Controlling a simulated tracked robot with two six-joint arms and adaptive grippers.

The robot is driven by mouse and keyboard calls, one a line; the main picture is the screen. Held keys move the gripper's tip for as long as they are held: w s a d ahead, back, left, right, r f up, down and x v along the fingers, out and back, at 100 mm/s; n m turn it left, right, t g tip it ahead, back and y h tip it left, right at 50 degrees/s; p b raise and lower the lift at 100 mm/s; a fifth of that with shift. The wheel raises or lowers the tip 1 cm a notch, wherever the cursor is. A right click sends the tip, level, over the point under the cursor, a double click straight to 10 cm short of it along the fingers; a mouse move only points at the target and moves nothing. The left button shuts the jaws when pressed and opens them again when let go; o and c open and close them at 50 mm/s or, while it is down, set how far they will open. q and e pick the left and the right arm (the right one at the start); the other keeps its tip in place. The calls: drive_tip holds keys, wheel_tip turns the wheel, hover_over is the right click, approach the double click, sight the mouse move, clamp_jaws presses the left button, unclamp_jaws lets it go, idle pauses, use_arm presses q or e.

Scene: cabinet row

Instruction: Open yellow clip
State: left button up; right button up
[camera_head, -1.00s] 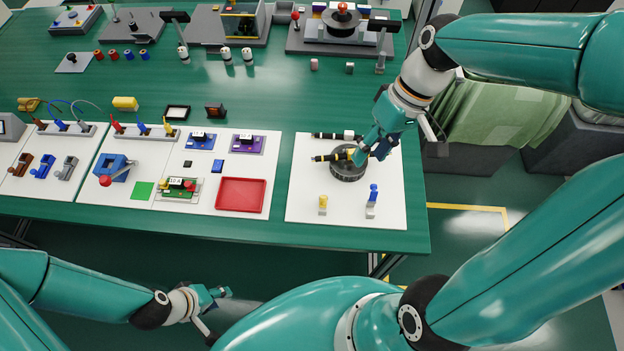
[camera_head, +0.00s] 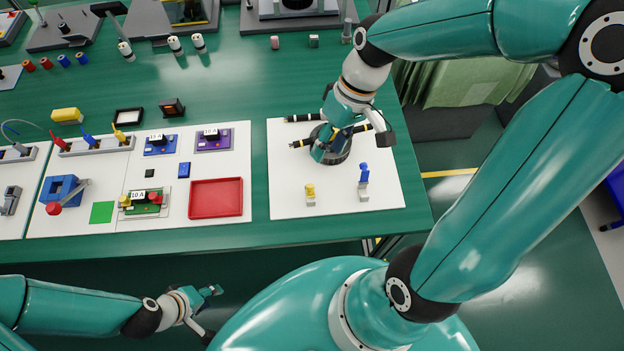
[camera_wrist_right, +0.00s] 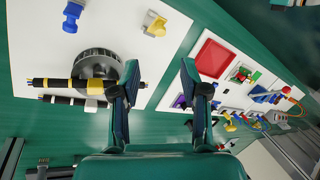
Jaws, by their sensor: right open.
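The yellow clip (camera_head: 310,193) stands upright on a small grey block near the front of the white mat (camera_head: 290,160). It also shows in the right wrist view (camera_wrist_right: 155,27), at the top. A similar blue clip (camera_head: 363,173) stands to its right. My right gripper (camera_head: 331,145) is over the dark round disc (camera_head: 342,157), behind the yellow clip and apart from it. In the right wrist view its two fingers (camera_wrist_right: 160,76) are spread, with nothing between them. My left gripper (camera_head: 212,293) is off the front table edge, low and away from the clips; its fingers are too small to judge.
A red tray (camera_head: 216,197) and several small modules are to the left. The mat's front strip around the clips is clear.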

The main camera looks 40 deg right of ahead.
sight(311, 185)
drive_tip(key=x, duration=1.2)
drive_tip(key=shift+f, duration=0.1)
drive_tip(key=shift+w, duration=0.1)
clamp_jaws()
